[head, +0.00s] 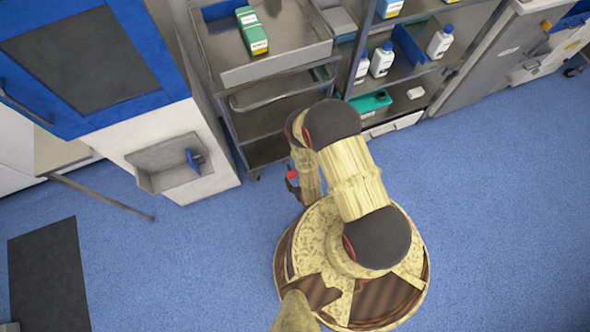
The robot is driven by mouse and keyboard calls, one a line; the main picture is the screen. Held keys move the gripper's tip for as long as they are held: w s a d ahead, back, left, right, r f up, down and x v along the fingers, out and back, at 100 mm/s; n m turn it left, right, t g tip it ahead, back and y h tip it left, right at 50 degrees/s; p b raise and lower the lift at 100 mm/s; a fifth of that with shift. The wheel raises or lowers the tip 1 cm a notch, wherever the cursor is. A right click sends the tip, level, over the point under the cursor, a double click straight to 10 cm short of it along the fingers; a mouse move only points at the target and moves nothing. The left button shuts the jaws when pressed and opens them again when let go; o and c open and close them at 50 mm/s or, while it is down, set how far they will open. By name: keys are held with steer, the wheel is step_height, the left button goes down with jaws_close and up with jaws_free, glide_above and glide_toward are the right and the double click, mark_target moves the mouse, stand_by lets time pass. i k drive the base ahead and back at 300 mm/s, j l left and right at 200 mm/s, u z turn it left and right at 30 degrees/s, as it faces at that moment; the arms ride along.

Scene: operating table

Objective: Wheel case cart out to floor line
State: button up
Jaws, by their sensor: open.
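The case cart (272,75) is a grey metal trolley at the top centre, between the blue and white cabinet and the shelving. It has a raised-edge top tray, a curved push handle (240,104) on its near side, and lower shelves. A green and white box (251,30) lies on its top tray. My gripper (293,185) shows only as a small dark part with red, low beside my arm, near the cart's lower front. It is open; its fingertips are mostly hidden, and I see no contact with the cart. No floor line is clearly visible.
A blue and white cabinet (205,175) with a small tray stands left of the cart. Shelving (405,75) with white bottles stands right of it. A dark mat (48,275) lies at lower left. The blue floor (500,210) is clear at right.

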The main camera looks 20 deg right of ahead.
mark_target(256, 113)
steer(key=k, duration=1)
